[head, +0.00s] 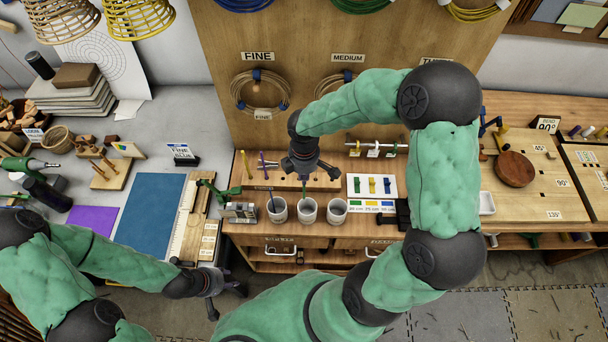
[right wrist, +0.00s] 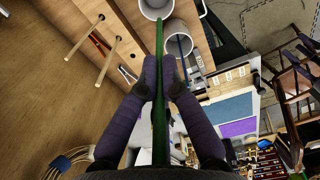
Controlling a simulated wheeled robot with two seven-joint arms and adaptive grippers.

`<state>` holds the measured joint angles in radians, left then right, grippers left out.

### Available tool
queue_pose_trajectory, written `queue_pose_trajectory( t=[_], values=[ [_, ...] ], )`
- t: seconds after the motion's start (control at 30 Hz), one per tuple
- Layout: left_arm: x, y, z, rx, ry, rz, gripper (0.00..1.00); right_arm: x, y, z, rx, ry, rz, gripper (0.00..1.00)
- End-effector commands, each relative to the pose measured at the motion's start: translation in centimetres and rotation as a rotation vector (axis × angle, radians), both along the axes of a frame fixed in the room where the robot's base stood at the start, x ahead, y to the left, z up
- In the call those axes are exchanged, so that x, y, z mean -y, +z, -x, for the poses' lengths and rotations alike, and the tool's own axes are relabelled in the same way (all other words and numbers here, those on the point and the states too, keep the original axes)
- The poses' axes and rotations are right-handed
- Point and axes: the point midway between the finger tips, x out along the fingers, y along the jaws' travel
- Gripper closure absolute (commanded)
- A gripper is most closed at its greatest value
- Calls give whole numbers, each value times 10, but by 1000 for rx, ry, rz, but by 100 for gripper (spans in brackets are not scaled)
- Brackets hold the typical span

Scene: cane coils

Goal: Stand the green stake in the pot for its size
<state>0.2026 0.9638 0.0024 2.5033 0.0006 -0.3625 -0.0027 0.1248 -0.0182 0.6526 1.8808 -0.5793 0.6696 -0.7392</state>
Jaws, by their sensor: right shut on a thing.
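The green stake (right wrist: 160,110) runs lengthwise between the fingers of my right gripper (right wrist: 163,80), which is shut on it. In the head view the stake (head: 304,186) hangs below my right gripper (head: 303,170), roughly upright, over the middle pot (head: 308,213). In the right wrist view its far end overlaps the rim of a white pot (right wrist: 157,8); I cannot tell whether it is inside. The left pot (head: 277,212) holds a blue stake (head: 271,199). The right pot (head: 337,213) looks empty. My left gripper (head: 228,293) is open and empty, low in front of the bench.
A wooden rack (head: 256,176) with upright pegs stands behind the pots. A card (head: 372,186) with coloured marks stands to their right; its small text is unreadable. A green tool (head: 218,190) and a small metal box (head: 240,212) lie to their left. A blue mat (head: 150,225) is farther left.

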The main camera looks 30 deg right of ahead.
Motion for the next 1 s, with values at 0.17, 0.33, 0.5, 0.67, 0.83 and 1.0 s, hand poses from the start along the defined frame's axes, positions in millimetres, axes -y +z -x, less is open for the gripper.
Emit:
queue_pose_trajectory(
  t=[0.17,0.33,0.5,0.67,0.83,1.0],
  values=[
    [0,-11,0,0,0,0,60,0,-14,0,-1,0,0,100],
    [0,-21,0,0,0,0,60,0,-26,0,0,0,0,100],
    [0,-30,0,0,0,0,60,0,-37,0,0,0,0,100],
    [0,-38,0,0,0,0,60,0,-48,0,0,0,0,100],
    [0,-44,0,0,0,0,60,0,-56,0,0,0,0,100],
    [0,-46,0,0,0,0,60,0,-58,0,0,0,0,100]
  ],
)
